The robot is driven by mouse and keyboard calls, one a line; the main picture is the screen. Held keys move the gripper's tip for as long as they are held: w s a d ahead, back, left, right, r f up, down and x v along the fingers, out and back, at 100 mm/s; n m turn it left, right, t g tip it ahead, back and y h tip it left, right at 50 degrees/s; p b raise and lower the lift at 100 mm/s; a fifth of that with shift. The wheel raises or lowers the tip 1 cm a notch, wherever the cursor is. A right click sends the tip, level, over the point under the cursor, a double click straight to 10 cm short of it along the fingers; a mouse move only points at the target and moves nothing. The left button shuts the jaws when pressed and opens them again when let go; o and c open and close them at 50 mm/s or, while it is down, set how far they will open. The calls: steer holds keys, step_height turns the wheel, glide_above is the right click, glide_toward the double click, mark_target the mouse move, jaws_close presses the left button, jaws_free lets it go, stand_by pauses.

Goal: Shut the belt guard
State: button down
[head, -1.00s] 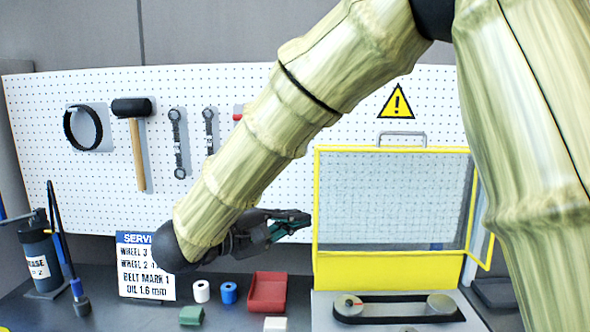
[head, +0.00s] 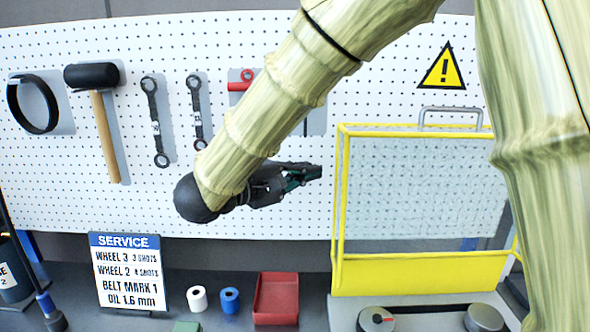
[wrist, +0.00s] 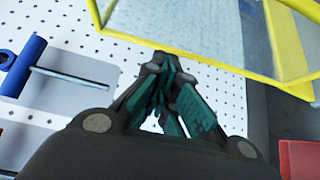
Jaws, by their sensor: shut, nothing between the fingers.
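The belt guard (head: 418,272) is a yellow frame with a clear mesh panel and a grey handle (head: 450,110) on its top edge. It stands raised behind the two belt wheels (head: 376,320), which are uncovered in front. My gripper (head: 318,172) is shut and empty, just left of the guard's left edge and apart from it in the head view. In the wrist view, my gripper (wrist: 160,68) points toward the guard's yellow bar (wrist: 205,60). The guard's right side is partly hidden behind my arm in the head view.
A white pegboard (head: 290,215) with a hammer (head: 105,120), wrenches and a belt loop stands behind. On the dark bench are a service sign (head: 127,272), a red bin (head: 276,299), and white (head: 197,298) and blue (head: 229,299) rolls. A warning sign (head: 443,70) hangs above the guard.

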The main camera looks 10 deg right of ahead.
steer(key=w+f+p+x, duration=0.1)
steer(key=x, duration=0.5)
steer(key=shift+w, duration=0.2)
steer(key=shift+a+p, duration=0.1)
steer(key=shift+p, duration=0.25)
